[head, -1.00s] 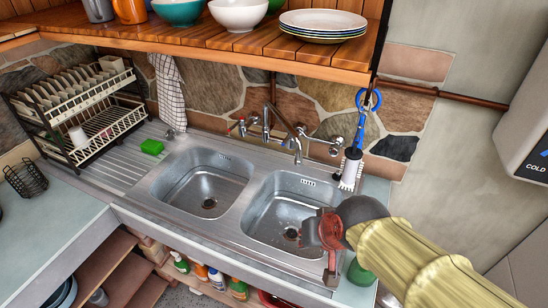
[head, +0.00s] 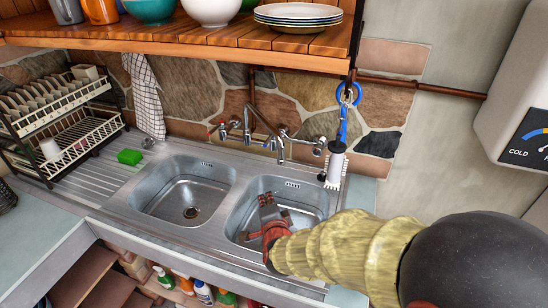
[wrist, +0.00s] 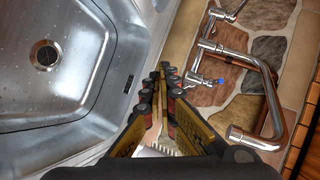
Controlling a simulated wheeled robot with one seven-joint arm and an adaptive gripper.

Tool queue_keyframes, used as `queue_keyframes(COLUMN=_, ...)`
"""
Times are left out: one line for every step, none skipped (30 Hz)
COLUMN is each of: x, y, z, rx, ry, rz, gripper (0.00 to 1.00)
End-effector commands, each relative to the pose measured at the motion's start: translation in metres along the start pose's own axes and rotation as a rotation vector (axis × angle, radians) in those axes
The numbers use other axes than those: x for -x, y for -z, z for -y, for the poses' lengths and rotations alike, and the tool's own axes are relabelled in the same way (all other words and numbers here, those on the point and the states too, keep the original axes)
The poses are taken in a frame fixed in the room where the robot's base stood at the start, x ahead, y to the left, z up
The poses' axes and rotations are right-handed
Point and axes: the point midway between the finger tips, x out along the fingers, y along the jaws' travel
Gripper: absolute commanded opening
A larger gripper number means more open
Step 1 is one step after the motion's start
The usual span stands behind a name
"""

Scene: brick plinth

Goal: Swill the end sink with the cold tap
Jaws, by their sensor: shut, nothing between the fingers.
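The end sink is the right steel basin (head: 312,205); it also shows in the wrist view (wrist: 75,95), with its drain and scattered droplets. A tap with a blue-marked handle (wrist: 205,80) is mounted on the stone wall, beside a curved chrome spout (wrist: 275,110). In the head view, chrome taps (head: 281,148) stand behind the basins, one with a red mark on the left. I see no running water. My gripper (head: 266,198) is above the right basin, shut and empty. In the wrist view its fingertips (wrist: 168,72) point between the basin rim and the blue-marked tap, apart from it.
A wooden shelf (head: 200,48) with bowls and plates overhangs the taps. A brush (head: 335,165) hangs at the right of the basin. A green sponge (head: 129,157) lies on the drainer, near a dish rack (head: 75,135). A white heater (head: 520,90) is at the right.

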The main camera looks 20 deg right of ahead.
Motion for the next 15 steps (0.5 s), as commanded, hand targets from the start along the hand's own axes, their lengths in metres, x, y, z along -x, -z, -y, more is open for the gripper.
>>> queue_keyframes(x=-0.005, y=0.008, z=0.002, rx=-0.068, ry=0.044, rz=-0.045, gripper=0.0)
queue_keyframes(x=-0.006, y=0.014, z=0.006, rx=-0.112, ry=0.078, rz=-0.073, gripper=0.0)
queue_keyframes(x=-0.007, y=0.022, z=0.011, rx=-0.172, ry=0.122, rz=-0.108, gripper=0.0)
queue_keyframes(x=-0.007, y=0.028, z=0.015, rx=-0.212, ry=0.155, rz=-0.131, gripper=0.0)
queue_keyframes(x=-0.006, y=0.034, z=0.019, rx=-0.251, ry=0.189, rz=-0.153, gripper=0.0)
queue_keyframes(x=-0.005, y=0.041, z=0.024, rx=-0.299, ry=0.23, rz=-0.178, gripper=0.0)
queue_keyframes(x=-0.003, y=0.046, z=0.028, rx=-0.331, ry=0.261, rz=-0.194, gripper=0.0)
queue_keyframes(x=-0.002, y=0.051, z=0.031, rx=-0.36, ry=0.289, rz=-0.208, gripper=0.0)
queue_keyframes(x=0.001, y=0.056, z=0.035, rx=-0.393, ry=0.32, rz=-0.224, gripper=0.0)
queue_keyframes(x=0.002, y=0.06, z=0.037, rx=-0.413, ry=0.341, rz=-0.233, gripper=0.0)
queue_keyframes(x=0.004, y=0.062, z=0.039, rx=-0.429, ry=0.36, rz=-0.241, gripper=0.0)
queue_keyframes(x=0.006, y=0.066, z=0.042, rx=-0.448, ry=0.38, rz=-0.248, gripper=0.0)
queue_keyframes(x=0.006, y=0.067, z=0.043, rx=-0.457, ry=0.39, rz=-0.253, gripper=0.0)
queue_keyframes(x=0.007, y=0.069, z=0.044, rx=-0.466, ry=0.399, rz=-0.256, gripper=0.0)
queue_keyframes(x=0.006, y=0.07, z=0.046, rx=-0.473, ry=0.407, rz=-0.259, gripper=0.0)
